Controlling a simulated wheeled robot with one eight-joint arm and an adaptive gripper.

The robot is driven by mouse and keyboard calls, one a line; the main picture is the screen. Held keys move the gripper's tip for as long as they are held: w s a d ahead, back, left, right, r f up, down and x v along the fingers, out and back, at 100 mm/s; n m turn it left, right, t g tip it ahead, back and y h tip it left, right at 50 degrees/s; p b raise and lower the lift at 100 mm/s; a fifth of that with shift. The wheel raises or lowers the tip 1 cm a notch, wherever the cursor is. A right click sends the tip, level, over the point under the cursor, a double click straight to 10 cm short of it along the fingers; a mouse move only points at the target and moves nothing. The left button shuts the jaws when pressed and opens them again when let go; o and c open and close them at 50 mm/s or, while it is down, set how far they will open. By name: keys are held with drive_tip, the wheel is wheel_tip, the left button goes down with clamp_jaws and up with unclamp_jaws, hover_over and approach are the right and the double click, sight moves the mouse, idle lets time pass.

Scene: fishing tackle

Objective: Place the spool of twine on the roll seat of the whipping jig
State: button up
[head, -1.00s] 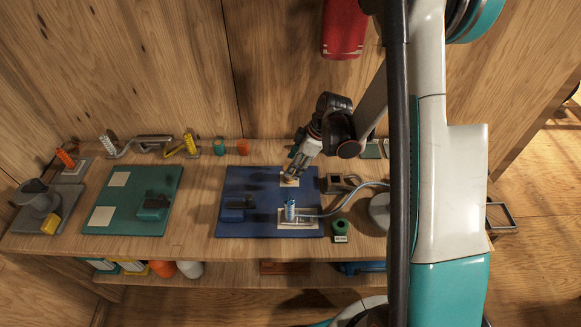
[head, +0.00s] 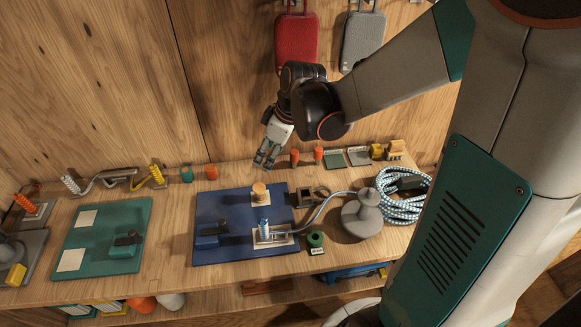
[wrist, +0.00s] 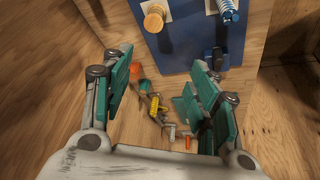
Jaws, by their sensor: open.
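A tan, round-topped cylinder, looking like the spool of twine (head: 260,191), stands upright on a pale square near the back right of the blue mat (head: 205,212). It also shows at the top of the wrist view (wrist: 155,17).
A dark blue clamp-like block (head: 210,234) sits on the mat's left. A green pot (head: 315,241), a grey weight (head: 361,217) and coiled rope (head: 403,205) are to the right. Small orange pots (head: 318,153) stand along the back. A teal mat (head: 98,240) lies left.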

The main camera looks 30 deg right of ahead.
drive_tip(key=s+a+r+m+t+h, duration=0.1)
drive_tip(key=s+r+m, duration=0.3)
drive_tip(key=s, duration=0.4)
drive_tip(key=s+a+r+m+t+h, duration=0.1)
drive_tip(key=s+r+m+t, duration=0.1)
drive_tip(key=s+r+m, duration=0.2)
drive_tip(key=s+r, duration=0.2)
drive_tip(key=s, duration=0.2)
drive_tip(key=shift+s+r+t, duration=0.25)
drive_tip(key=shift+r+t, duration=0.05)
drive_tip(key=shift+t, duration=0.1)
